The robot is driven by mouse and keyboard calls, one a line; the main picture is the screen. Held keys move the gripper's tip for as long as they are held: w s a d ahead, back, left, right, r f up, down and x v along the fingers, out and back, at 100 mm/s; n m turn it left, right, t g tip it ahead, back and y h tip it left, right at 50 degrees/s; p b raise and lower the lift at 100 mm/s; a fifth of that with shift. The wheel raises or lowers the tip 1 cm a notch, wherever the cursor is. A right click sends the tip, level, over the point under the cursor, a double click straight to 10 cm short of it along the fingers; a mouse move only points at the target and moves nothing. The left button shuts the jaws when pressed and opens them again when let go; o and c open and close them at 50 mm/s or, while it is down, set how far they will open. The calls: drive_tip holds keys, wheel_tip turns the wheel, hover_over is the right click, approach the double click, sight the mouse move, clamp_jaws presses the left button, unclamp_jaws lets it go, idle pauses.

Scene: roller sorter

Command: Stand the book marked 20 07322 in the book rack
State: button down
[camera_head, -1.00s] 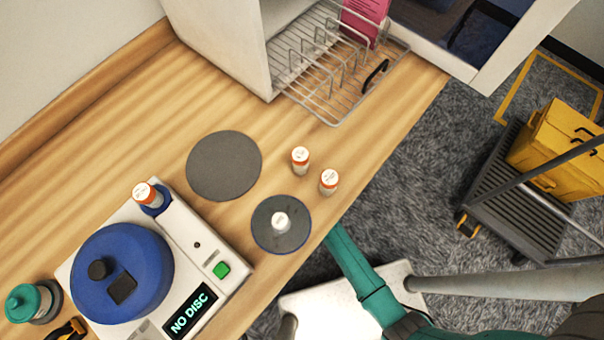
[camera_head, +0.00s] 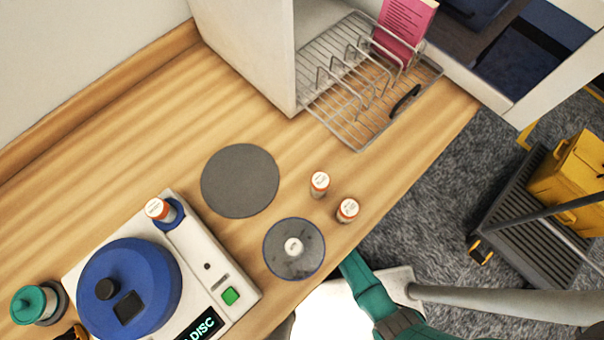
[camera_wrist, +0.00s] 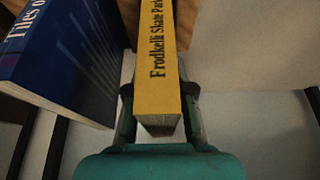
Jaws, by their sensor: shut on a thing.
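My gripper (camera_wrist: 160,95) is shut on a yellow book (camera_wrist: 157,60) in the wrist view, one finger on each side of it. The spine reads "Frodkelli Skate Park"; I cannot read the mark 20 07322 on it. A blue book (camera_wrist: 62,60) with a title starting "Tiles o" stands tilted to its left, apart from the gripper. The wire book rack (camera_head: 362,142) is at the back of the wooden counter in the head view, with a pink book (camera_head: 405,28) upright at its far right end. My gripper is outside the head view.
The counter (camera_head: 120,130) also bears a white device (camera_head: 245,285) with a blue round lid (camera_head: 128,285), a dark round mat (camera_head: 240,180), a disc (camera_head: 293,248) and several small bottles. The rack's nearer slots look empty. A cart with a yellow case (camera_head: 575,170) stands on the right.

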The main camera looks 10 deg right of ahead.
drive_tip(key=shift+f, duration=1.9)
drive_tip(key=c, duration=1)
unclamp_jaws()
drive_tip(key=v, duration=1.2)
